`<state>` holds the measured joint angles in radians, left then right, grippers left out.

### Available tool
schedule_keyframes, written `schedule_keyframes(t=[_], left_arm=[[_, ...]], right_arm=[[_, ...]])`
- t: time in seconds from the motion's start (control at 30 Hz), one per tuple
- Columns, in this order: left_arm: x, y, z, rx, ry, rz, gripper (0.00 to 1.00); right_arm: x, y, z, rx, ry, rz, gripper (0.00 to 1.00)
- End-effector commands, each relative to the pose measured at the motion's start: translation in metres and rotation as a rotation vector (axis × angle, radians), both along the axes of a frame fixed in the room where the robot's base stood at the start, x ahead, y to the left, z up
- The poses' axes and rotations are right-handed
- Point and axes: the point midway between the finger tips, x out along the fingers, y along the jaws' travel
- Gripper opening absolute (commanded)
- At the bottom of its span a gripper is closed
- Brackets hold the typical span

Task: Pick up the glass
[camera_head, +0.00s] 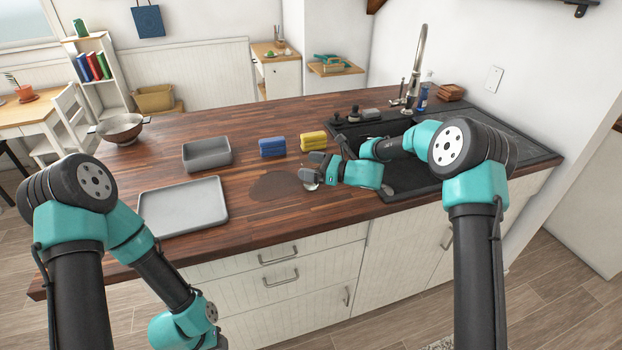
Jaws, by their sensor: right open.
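A small clear glass (309,184) is on the wooden counter, at the right edge of a dark round patch. It is partly hidden by my right gripper (311,172), which reaches in from the right with its fingers open close around or beside the glass. I cannot tell whether they touch it. My left arm hangs down at the lower left, in front of the counter, and its gripper fingers are not visible.
A grey tray (183,206), a grey bin (207,154), a blue sponge (272,147) and a yellow sponge (313,141) are on the counter. A metal bowl (121,130) stands far left. The black sink (405,178) and tall faucet (416,68) are at right.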

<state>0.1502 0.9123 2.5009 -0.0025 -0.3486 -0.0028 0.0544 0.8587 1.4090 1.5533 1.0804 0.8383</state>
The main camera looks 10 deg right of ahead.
Motion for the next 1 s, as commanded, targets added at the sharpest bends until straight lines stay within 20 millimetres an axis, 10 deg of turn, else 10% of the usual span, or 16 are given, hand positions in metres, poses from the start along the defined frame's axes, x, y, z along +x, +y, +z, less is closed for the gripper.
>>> schedule_keyframes(t=[0.27,1.0], left_arm=[[0.0,0.0,0.0,0.0,0.0,0.0,0.43],[0.0,0.0,0.0,0.0,0.0,0.0,0.43]], right_arm=[[-0.0001,-0.0003,-0.0001,0.0,0.0,0.0,0.91],[-0.0001,-0.0004,0.0003,0.0,0.0,0.0,0.32]])
